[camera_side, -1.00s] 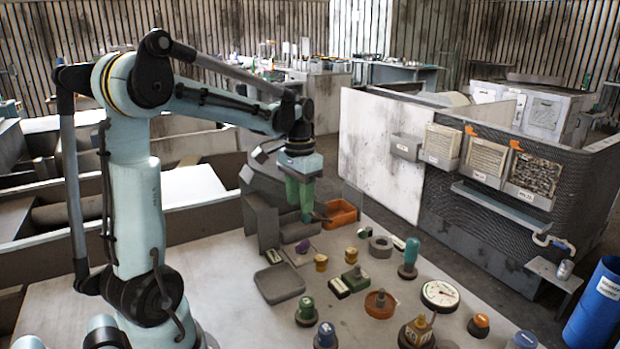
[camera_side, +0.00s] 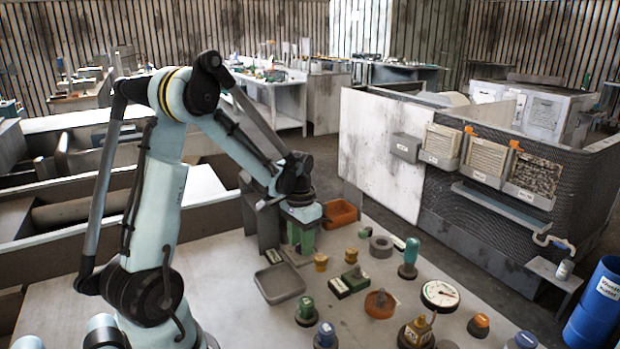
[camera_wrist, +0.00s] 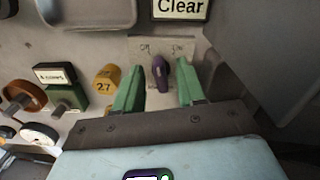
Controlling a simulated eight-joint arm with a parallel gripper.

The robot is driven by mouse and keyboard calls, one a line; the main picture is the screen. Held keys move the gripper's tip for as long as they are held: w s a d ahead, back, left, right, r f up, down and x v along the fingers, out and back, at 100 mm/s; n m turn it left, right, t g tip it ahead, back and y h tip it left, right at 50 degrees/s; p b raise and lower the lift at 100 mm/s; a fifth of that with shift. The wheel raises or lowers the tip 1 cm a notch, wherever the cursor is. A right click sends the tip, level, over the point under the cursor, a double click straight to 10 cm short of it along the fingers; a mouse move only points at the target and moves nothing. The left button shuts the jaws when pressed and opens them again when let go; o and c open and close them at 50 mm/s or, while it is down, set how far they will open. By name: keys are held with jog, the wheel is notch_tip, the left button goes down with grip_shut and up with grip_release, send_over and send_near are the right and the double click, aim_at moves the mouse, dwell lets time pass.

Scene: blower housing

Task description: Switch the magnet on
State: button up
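A purple knob (camera_wrist: 160,72) stands on a pale labelled plate (camera_wrist: 148,46) in the wrist view. Small print sits at the plate's left and right; it looks like "Off" on the left, but I cannot read it surely. The knob's tip points roughly toward the top of the picture. My gripper (camera_wrist: 158,88) has its two green fingers apart, one on each side of the knob, with visible gaps. In the side view my gripper (camera_side: 301,240) is low over the bench and hides the knob.
A "Clear" sign (camera_wrist: 180,8) is just beyond the plate. A yellow cylinder (camera_wrist: 106,78) and a green block (camera_wrist: 66,92) stand to the left. A grey tray (camera_side: 280,283) lies in front of my gripper, and an orange bin (camera_side: 340,213) behind it.

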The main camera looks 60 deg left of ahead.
grip_shut()
dwell(0.3)
jog(key=shift+m, duration=1.6)
grip_release()
notch_tip(320, 180, up, 12)
